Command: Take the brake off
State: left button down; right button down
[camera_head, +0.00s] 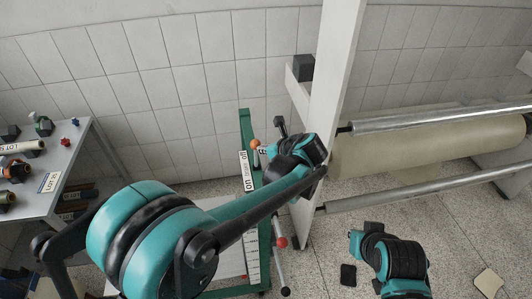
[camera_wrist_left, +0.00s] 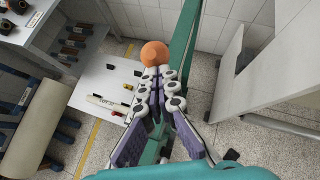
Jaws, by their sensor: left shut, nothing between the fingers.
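A green upright frame (camera_head: 244,128) stands in the middle of the head view. An orange ball knob (camera_head: 255,144) shows beside its upper part, and a lever with a red ball (camera_head: 281,242) is lower down. My left gripper (camera_head: 265,151) is beside the orange knob. In the left wrist view the orange knob (camera_wrist_left: 154,53) is just beyond the tips of my left gripper (camera_wrist_left: 161,76), whose fingers are together with nothing between them. Contact with the knob is unclear. My right gripper is not seen; only part of that arm shows at lower right.
A white post (camera_head: 327,110) rises right of the frame. Metal rollers (camera_head: 440,118) and a large beige paper roll (camera_head: 430,147) extend to the right. A table with several small items (camera_head: 40,185) stands at left. A tiled wall is behind.

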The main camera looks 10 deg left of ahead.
pick_arm(q)
jog(key=w+a+g+h+p, duration=0.1)
jog(key=w+a+g+p, duration=0.1)
jog(key=w+g, duration=0.2)
jog(key=shift+w+r+m+g+h, duration=0.2)
jog(key=shift+w+m+g+h, duration=0.15)
jog(key=shift+w, duration=0.65)
jog(key=shift+d, duration=0.1)
